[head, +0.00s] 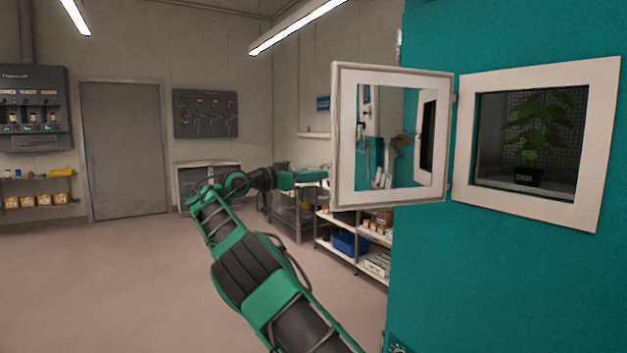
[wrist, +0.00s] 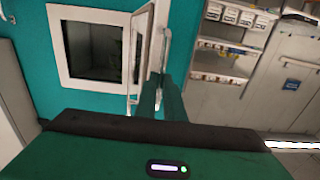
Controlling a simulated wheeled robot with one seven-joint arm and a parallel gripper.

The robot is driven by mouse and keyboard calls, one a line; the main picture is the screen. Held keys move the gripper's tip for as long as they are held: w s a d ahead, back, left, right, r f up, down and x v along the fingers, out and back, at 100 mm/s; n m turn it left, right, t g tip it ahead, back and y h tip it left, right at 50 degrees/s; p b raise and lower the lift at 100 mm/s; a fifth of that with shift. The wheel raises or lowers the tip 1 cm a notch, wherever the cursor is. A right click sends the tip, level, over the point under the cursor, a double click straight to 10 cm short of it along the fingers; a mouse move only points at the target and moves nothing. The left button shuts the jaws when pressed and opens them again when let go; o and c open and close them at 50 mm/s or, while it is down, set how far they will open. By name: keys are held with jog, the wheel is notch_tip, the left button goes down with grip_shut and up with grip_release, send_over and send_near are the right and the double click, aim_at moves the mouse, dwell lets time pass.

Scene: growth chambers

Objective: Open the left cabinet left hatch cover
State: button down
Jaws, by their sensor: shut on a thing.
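The left hatch cover (head: 344,135) is a white-framed pane on the teal cabinet (head: 500,270). It stands swung out to the left of its white-framed opening (head: 610,140), hinged on the side between them. In the wrist view the cover (wrist: 137,60) shows nearly edge-on beside the opening (wrist: 62,60). My gripper (wrist: 163,78) is shut on the cover's handle (wrist: 165,48), a slim upright bar on its outer face. In the head view my arm reaches to the cover's far left edge; the fingertips and handle are hidden behind the cover there.
A potted plant (head: 540,125) stands inside the opening. Shelving with boxes and a blue bin (head: 349,243) stands behind the cover. A grey door (head: 122,148) and a wall panel (head: 206,114) are at the back. The floor (head: 120,285) on the left is clear.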

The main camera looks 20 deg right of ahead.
jog(key=shift+s+d, duration=0.1)
jog(key=shift+d, duration=0.1)
jog(key=c, duration=1.9)
grip_release()
jog(key=s+a, duration=0.1)
jog(key=a, duration=1)
jog(key=shift+s, duration=0.3)
jog(key=shift+a+f, duration=0.1)
